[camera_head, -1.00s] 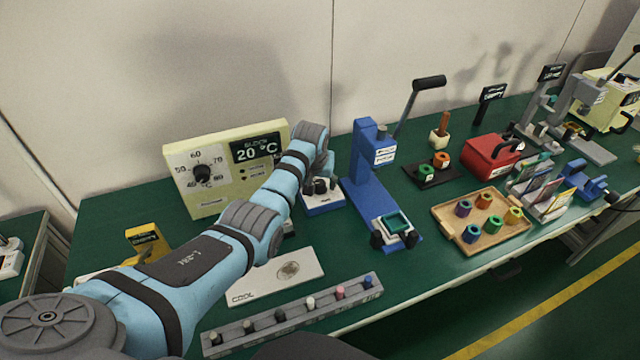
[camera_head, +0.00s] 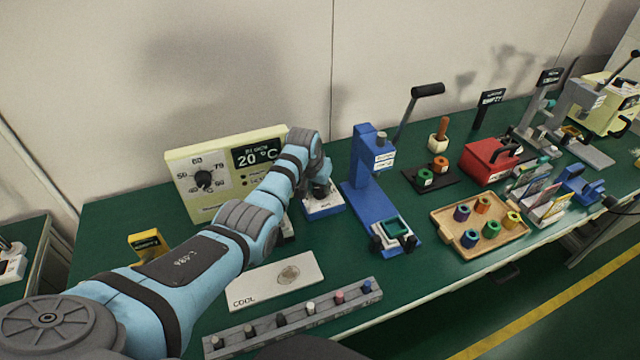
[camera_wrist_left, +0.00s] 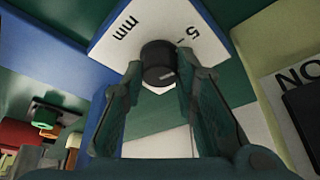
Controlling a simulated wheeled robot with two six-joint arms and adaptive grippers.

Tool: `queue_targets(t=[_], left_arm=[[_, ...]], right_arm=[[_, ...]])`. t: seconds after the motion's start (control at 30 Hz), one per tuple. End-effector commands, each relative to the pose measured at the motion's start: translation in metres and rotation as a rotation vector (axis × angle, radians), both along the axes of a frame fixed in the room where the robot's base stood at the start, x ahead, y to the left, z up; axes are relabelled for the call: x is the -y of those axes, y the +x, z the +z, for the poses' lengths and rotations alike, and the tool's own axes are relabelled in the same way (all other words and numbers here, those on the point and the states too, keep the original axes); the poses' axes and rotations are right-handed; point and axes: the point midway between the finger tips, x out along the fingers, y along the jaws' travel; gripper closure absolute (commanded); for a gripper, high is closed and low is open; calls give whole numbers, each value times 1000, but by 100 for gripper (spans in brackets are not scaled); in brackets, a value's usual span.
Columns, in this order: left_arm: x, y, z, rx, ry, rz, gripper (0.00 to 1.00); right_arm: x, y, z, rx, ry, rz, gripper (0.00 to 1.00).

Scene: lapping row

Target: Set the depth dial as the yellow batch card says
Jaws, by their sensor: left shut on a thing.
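The depth dial is a white plate (camera_wrist_left: 142,30) marked "mm" and "5" with a round black knob (camera_wrist_left: 158,62). In the head view its white-topped blue base (camera_head: 324,207) stands between the cream dial panel and the blue lever press. My left gripper (camera_wrist_left: 167,72) has a finger on each side of the knob and is shut on it. In the head view my left gripper (camera_head: 321,188) is small and dark above the dial and hides the knob. A rack of cards (camera_head: 548,205) stands at the right; I cannot read the cards. My right gripper is not in view.
The blue press (camera_head: 368,190) with its raised lever stands just right of the dial. A cream panel (camera_head: 215,208) reading 20 °C is behind my arm. A white COOL plate (camera_head: 258,292) and a grey peg strip (camera_head: 265,331) lie in front. A wooden tray (camera_head: 440,212) holds several coloured rings.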

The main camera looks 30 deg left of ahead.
Motion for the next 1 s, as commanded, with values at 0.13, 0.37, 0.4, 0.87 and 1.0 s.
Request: queue_targets(t=[0.13,0.37,0.4,0.87,1.0], left_arm=[[-1,0,2,0,-1,-115,100],[-3,1,-1,2,0,-316,100],[-3,1,-1,2,0,-350,100],[-3,1,-1,1,0,-608,100],[-3,1,-1,0,0,-635,100]], right_arm=[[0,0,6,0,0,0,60],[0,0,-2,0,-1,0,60],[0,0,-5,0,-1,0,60],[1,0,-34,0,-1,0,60],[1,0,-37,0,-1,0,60]])
